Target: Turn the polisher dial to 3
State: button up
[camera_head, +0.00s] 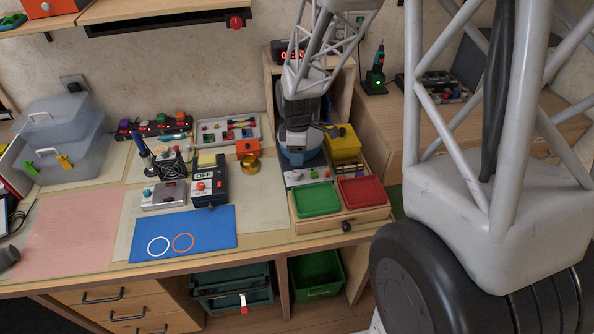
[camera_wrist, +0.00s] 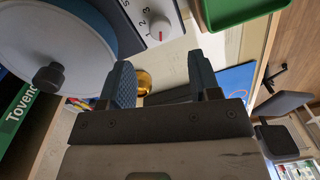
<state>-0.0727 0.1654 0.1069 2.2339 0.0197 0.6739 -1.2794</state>
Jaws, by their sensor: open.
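The polisher (camera_head: 306,177) is a grey box with a round wheel, at the back of the wooden stand, left of the yellow box. In the wrist view its pale front panel (camera_wrist: 128,16) carries a white round dial (camera_wrist: 160,28) with a small red mark and printed numbers, 2 and 3 readable. The large blue-rimmed wheel (camera_wrist: 62,42) fills the upper left of that view. My gripper (camera_wrist: 164,83) is open and empty, its blue padded fingers apart from the dial. In the head view my wrist hides part of the polisher.
A green tray (camera_head: 317,199) and a red tray (camera_head: 362,192) lie in front of the polisher. A yellow box (camera_head: 343,141) stands behind them. A brass bowl (camera_head: 249,164) and a black switch box (camera_head: 209,182) are to the left. A blue mat (camera_head: 205,222) lies near the front edge.

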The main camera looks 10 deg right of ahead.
aim_at(297, 172)
jog(key=shift+f, duration=0.15)
jog(key=shift+s+f, duration=0.15)
jog(key=shift+f, duration=3.6)
jog(key=c, duration=0.9)
